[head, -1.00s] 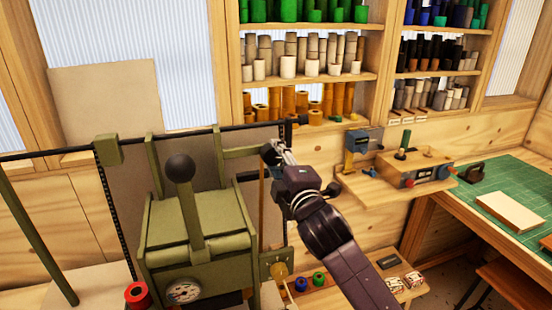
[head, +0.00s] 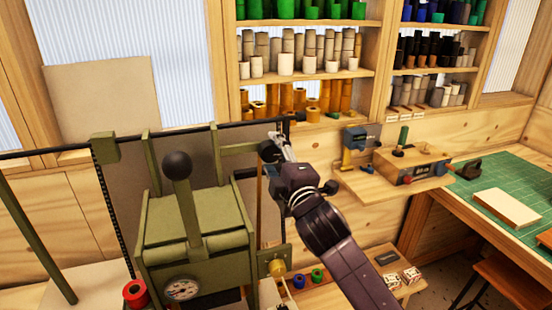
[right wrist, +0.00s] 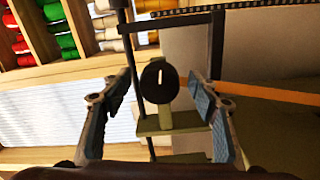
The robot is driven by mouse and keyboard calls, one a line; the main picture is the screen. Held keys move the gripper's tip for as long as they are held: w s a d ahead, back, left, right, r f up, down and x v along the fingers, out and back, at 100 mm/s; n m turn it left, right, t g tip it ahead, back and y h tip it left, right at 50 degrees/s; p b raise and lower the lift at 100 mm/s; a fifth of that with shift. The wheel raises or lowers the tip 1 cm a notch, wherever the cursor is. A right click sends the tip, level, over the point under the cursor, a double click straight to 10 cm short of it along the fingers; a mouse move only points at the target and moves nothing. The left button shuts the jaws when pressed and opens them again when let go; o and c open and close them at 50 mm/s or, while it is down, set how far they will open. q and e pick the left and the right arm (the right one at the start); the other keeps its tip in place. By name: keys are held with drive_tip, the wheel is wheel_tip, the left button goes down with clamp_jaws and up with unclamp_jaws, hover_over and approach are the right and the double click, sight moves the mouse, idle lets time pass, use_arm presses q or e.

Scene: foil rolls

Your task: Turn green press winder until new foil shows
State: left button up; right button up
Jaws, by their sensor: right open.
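The green press (head: 195,215) stands at the left of the head view, with a black ball-topped lever and a dial on its front. My right gripper (head: 277,148) is at the upper right side of the press. In the right wrist view, the gripper (right wrist: 160,95) is open, one finger on each side. A round black winder knob (right wrist: 159,82) with a white mark shows between the fingers, with visible gaps to both. An orange foil strip (right wrist: 265,93) runs to the right behind one finger. My left gripper is not in view.
A shelf (head: 310,76) of foil rolls is behind. A small wall ledge (head: 395,183) with tools is right of my arm. A green cutting mat (head: 505,210) covers the right table.

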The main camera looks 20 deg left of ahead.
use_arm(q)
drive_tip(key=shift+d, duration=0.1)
use_arm(e)
drive_tip(key=v, duration=1.2)
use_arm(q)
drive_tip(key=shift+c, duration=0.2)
